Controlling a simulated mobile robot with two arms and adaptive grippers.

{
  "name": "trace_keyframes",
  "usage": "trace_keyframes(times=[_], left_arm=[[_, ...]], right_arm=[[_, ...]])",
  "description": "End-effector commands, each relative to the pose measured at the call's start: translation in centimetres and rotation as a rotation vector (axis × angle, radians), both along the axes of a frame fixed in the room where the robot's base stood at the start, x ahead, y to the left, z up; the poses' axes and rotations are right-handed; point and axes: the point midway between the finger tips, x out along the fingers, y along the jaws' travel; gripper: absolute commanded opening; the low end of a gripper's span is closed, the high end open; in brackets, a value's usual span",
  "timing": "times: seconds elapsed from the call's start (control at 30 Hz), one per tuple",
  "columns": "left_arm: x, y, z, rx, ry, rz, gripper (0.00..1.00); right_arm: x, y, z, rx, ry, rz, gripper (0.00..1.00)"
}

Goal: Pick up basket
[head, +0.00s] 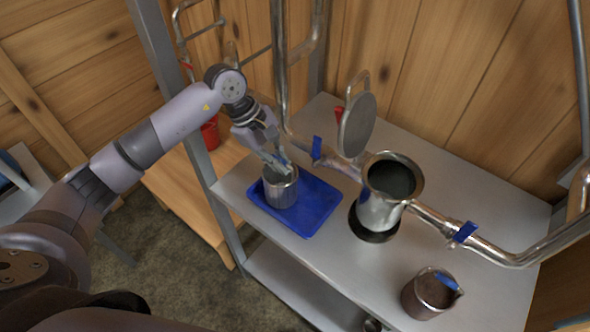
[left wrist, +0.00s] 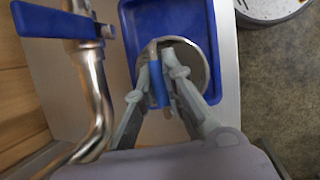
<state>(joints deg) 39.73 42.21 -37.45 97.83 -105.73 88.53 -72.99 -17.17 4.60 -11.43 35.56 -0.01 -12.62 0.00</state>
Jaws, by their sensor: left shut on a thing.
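The basket (head: 281,188) is a small round metal vessel with a blue-gripped handle. In the head view it is upright over the blue tray (head: 318,204); I cannot tell whether it rests on the tray or hangs just above it. My left gripper (head: 281,165) comes down from above and is shut on the basket's handle. In the left wrist view, the fingers of my left gripper (left wrist: 164,52) stand on both sides of the blue handle grip (left wrist: 158,84), over the basket's round opening (left wrist: 196,58). My right gripper is not in view.
The metal table (head: 330,264) also holds a tall steel vessel (head: 380,208) with an upright round lid (head: 357,125), joined to pipes with blue valve handles (head: 464,232). A second small pot (head: 428,296) stands at the front right. A shelf post (head: 190,110) rises beside my left arm.

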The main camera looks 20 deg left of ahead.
Motion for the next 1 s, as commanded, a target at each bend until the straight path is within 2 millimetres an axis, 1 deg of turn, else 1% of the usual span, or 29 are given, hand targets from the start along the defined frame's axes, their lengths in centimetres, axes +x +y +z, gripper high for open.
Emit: trace_keyframes(times=[0.03, 0.17, 0.3, 0.4, 0.5, 0.6, 0.7, 1.0], left_arm=[[0.3, -0.3, 1.3, -0.005, -0.012, -0.006, 0.00], [0.3, -0.4, 4.4, -0.003, -0.014, -0.005, 0.00], [0.2, -0.4, 8.0, -0.004, -0.013, -0.004, 0.00], [0.2, -0.4, 10.3, -0.003, -0.010, -0.004, 0.00], [0.1, -0.4, 11.9, -0.004, -0.007, -0.004, 0.00], [0.1, -0.4, 13.0, -0.004, -0.006, -0.005, 0.00], [0.1, -0.4, 13.6, -0.004, -0.004, -0.004, 0.00], [0.1, -0.4, 13.8, -0.004, -0.003, -0.003, 0.00]], right_arm=[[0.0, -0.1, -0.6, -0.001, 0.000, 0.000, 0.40], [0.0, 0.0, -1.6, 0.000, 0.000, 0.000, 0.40], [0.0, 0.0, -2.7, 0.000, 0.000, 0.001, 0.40], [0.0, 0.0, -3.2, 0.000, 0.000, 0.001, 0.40], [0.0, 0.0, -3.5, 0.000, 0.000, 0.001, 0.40], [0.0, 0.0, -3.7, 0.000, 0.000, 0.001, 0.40], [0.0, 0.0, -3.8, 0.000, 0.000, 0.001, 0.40], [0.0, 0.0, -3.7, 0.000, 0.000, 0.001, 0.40]])
